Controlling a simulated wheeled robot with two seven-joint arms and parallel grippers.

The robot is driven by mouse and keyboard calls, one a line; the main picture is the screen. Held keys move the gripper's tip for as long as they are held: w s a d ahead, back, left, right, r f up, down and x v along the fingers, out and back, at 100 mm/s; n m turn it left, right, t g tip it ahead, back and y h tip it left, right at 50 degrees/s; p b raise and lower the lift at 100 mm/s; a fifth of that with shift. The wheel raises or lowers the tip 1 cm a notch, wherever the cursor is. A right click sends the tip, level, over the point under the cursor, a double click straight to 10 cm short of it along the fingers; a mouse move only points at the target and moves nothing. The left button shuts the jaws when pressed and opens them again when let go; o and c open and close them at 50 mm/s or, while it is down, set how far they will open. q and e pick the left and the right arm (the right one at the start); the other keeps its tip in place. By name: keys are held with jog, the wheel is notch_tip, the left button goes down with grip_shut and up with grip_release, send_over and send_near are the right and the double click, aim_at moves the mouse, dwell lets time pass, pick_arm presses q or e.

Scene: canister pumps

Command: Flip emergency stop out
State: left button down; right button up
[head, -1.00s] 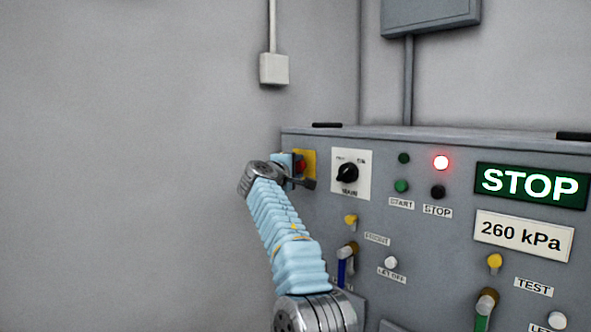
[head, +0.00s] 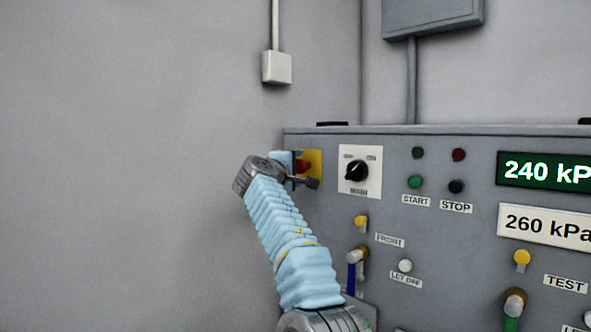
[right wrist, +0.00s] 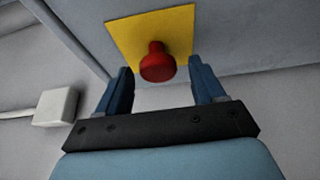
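The emergency stop is a red mushroom button (right wrist: 157,63) on a yellow plate (right wrist: 180,32), at the panel's upper left corner. In the head view the red button (head: 303,167) is partly hidden by my right gripper. My right gripper (right wrist: 165,90) is open, its two blue fingers apart. In the right wrist view the button shows between and just beyond the fingertips, with a gap on each side; I see no contact. My left gripper is not in view.
Right of the plate are a black rotary switch (head: 356,171), a green START button (head: 415,181) and a black STOP button (head: 456,187). The green display (head: 545,172) reads 240 kP, cut off by the frame edge. A grey wall (head: 120,160) fills the left.

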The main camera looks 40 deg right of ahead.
jog(key=shift+s+a+b, duration=0.15)
jog(key=shift+a+b, duration=0.1)
jog(key=shift+b, duration=0.05)
jog(key=b+v, duration=0.5)
jog(key=v, duration=0.8)
jog(key=shift+s+a, duration=0.1)
